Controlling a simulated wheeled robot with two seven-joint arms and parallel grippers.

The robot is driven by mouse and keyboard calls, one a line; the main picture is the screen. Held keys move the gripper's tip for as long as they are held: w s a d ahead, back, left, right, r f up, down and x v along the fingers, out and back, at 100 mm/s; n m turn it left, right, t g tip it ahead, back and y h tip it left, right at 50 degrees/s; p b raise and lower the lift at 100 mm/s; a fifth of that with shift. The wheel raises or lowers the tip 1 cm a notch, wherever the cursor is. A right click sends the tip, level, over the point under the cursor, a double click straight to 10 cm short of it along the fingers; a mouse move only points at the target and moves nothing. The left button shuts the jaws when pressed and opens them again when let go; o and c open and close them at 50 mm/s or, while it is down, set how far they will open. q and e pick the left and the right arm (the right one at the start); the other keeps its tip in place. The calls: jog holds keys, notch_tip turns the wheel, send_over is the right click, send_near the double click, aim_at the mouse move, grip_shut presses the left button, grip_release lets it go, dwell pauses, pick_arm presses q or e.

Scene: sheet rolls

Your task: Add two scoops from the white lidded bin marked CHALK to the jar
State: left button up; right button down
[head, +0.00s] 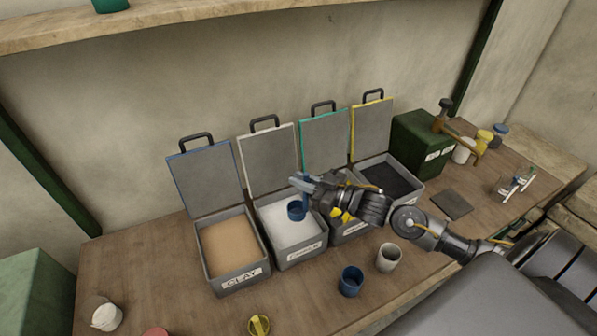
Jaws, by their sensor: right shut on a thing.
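The CHALK bin (303,254) is grey with a white-edged lid (268,160) standing open behind it, and it holds white powder (283,232). My right gripper (303,184) is above this bin, shut on the upright handle of a blue scoop (297,211). The scoop's cup hangs at the powder; I cannot tell whether it touches or holds any. In front of the bins stand a dark blue cup (351,282) and a pale cup (388,257); I cannot tell which is the jar. My left gripper is out of view.
The CLAY bin (240,276) with tan powder stands open on the left. Another open bin is partly behind my right arm, and a dark-filled bin (397,163) is further right. A green box (422,140) stands beyond. A yellow-topped item (259,325) lies near the front.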

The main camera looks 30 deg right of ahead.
jog(key=shift+f+b, duration=0.45)
jog(key=b, duration=0.5)
send_over(301, 215)
jog(key=w+d, duration=0.1)
jog(key=w, duration=0.1)
jog(key=f, duration=0.4)
jog(key=shift+w+d+f, duration=0.15)
jog(key=shift+w+f, duration=0.05)
jog(key=shift+f, duration=0.2)
notch_tip(301, 215, down, 9)
jog(key=b, duration=0.4)
jog(key=shift+r+b, duration=0.2)
jog(key=shift+b, duration=0.2)
jog(key=shift+f, duration=0.35)
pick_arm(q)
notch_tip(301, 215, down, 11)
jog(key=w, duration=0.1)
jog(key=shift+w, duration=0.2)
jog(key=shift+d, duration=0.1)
